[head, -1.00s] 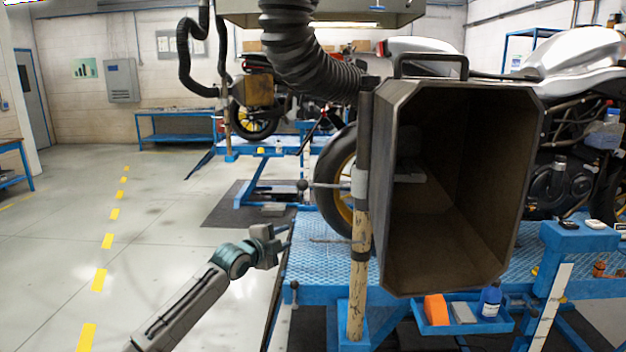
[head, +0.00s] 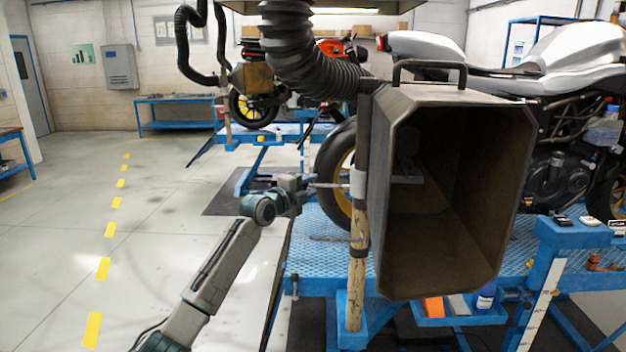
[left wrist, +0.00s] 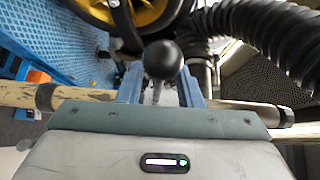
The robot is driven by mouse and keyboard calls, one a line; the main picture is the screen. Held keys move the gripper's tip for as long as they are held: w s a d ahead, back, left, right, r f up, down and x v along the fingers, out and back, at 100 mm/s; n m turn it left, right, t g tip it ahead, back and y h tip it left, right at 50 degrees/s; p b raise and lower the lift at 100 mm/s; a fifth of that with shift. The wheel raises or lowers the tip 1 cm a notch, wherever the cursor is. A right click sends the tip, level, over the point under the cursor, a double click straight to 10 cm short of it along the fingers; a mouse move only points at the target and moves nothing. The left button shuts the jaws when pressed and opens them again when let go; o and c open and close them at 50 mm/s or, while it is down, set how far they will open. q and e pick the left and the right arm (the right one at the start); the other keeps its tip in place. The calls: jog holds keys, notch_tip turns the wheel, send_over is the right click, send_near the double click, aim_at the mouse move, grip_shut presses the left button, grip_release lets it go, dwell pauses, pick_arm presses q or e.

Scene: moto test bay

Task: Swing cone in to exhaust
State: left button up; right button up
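The exhaust cone (head: 450,255) is a large dark metal hood, its wide mouth facing me, beside an upright pole (head: 358,270) with a wooden lower part. A thin rod (head: 330,185) sticks out left from the pole. My left gripper (head: 300,184) is at the rod's left end. In the left wrist view, the rod's black ball knob (left wrist: 162,60) lies between the two blue-grey fingers (left wrist: 162,88). Gaps show on both sides of its stem, so the fingers look open; contact with the ball is unclear. The motorcycle's exhaust is hidden behind the cone. My right gripper is out of view.
A ribbed black hose (head: 310,65) runs to the cone's top. A silver motorcycle (head: 570,60) stands on a blue lift (head: 310,255) behind the cone. A blue tray (head: 460,318) with small items hangs at the lift's front. The floor (head: 60,250) at left is clear.

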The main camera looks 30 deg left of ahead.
pick_arm(q)
jog(key=shift+w+d, duration=0.15)
jog(key=shift+w, duration=0.75)
grip_shut()
